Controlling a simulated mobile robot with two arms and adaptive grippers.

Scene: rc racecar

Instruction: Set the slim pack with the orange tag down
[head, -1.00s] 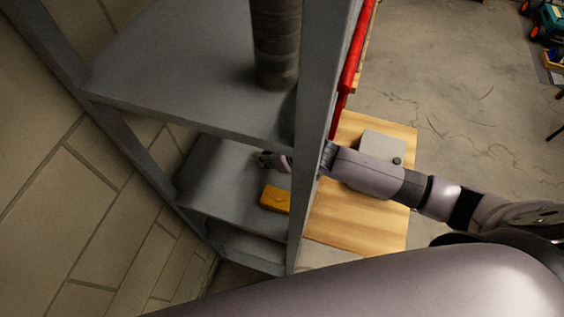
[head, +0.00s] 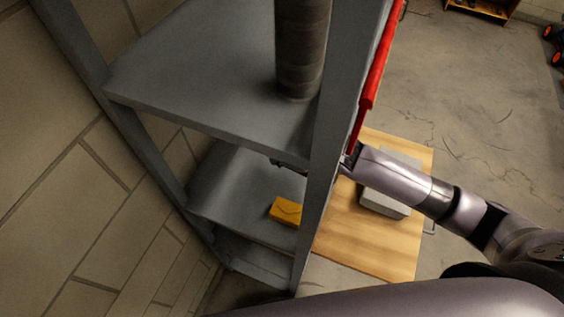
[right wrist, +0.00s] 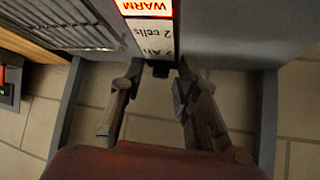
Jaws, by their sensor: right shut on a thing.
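The slim pack (right wrist: 150,38) shows at the top of the right wrist view, with an orange "WARM" tag and a white label reading "2 cells". My right gripper (right wrist: 158,75) is shut on its near end. In the head view my right arm reaches from the right behind the shelf's front post. Only a dark bit of the gripper (head: 288,166) shows, just under the edge of the upper shelf board (head: 190,90). The pack is hidden there. The lower board (head: 235,190) lies below the gripper. My left gripper is out of view.
A yellow-orange box (head: 286,211) sits on the lower board near the post (head: 335,110). A dark cylinder (head: 302,45) stands on the upper board. A wooden top (head: 370,240) with a grey box (head: 385,203) lies right of the shelf. The lower board's left part looks clear.

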